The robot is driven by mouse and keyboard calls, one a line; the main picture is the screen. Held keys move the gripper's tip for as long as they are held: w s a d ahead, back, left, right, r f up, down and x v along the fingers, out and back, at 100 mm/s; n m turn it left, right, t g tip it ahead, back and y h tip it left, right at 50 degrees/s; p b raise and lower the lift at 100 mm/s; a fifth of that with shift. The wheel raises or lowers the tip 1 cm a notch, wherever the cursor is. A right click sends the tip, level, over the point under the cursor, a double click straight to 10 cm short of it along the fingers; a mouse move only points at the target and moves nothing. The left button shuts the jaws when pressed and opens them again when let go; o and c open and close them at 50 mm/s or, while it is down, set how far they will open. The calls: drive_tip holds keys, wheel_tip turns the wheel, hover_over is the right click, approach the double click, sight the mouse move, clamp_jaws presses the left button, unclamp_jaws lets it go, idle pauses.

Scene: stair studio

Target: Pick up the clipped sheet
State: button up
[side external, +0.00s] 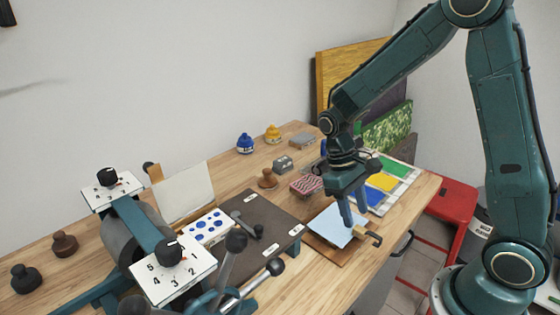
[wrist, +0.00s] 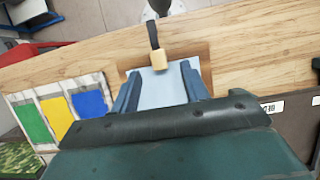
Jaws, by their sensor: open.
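The pale blue-white sheet (side external: 328,224) lies on a small brown board (side external: 322,246) near the table's front edge. A dark clip arm (side external: 375,238) reaches over the board's right side. In the wrist view the sheet (wrist: 160,90) shows between my two fingers, and a tan block (wrist: 159,60) at the end of a dark arm is at its far edge. My gripper (side external: 354,218) is open and points down over the sheet; its fingertips (wrist: 160,72) are on either side of the sheet in the wrist view. I cannot tell whether the fingers touch it.
A dark mat (side external: 250,215) with a small hammer-like tool lies left of the board. A tray of green, yellow and blue color panels (side external: 400,180) is behind my gripper. A press with levers and number plates (side external: 172,275) fills the left front. A red stool (side external: 455,205) stands off the table.

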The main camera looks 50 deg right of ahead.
sight(359, 228)
drive_tip(key=shift+x, duration=1.9)
drive_tip(key=shift+c, duration=0.4)
clamp_jaws()
